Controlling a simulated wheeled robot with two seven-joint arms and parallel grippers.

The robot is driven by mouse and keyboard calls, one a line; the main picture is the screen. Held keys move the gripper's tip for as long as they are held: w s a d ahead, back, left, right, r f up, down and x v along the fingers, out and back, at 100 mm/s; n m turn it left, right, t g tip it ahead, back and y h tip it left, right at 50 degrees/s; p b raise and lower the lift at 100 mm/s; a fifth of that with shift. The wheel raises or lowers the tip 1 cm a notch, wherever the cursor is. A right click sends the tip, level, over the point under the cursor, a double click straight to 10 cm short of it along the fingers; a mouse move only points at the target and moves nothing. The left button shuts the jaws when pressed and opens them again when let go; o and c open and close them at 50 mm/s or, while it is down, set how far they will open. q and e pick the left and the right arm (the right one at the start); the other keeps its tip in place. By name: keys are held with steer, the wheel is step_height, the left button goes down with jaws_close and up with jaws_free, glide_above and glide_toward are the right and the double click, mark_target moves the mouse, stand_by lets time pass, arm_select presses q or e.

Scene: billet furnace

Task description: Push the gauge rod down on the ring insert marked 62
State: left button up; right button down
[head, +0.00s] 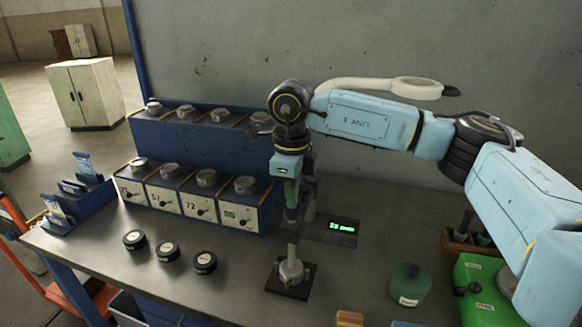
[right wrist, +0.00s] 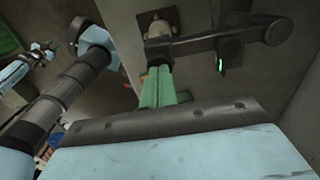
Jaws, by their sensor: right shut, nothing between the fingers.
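A gauge stand with a dark square base (head: 272,287) stands on the bench, and a grey round metal piece (head: 291,270) sits on its plate. A pale vertical rod (head: 292,247) rises from that piece. No number can be read on it. My right gripper (head: 291,214) points straight down above the rod, shut and empty, with green fingers. In the right wrist view the green fingers (right wrist: 157,88) are close together beside the dark stand arm (right wrist: 195,45). Whether they touch the rod cannot be told.
A stepped blue rack (head: 190,150) at the left holds several metal rings, with labels such as 57 and 72. Several black discs (head: 168,251) lie in front. A green-lit display (head: 343,227) is right of the stand. A green canister (head: 409,284) and green box (head: 482,285) stand right.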

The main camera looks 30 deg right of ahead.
step_height(320, 180, up, 7)
steer(key=p, duration=0.4)
steer(key=shift+f, duration=0.15)
stand_by(0.5)
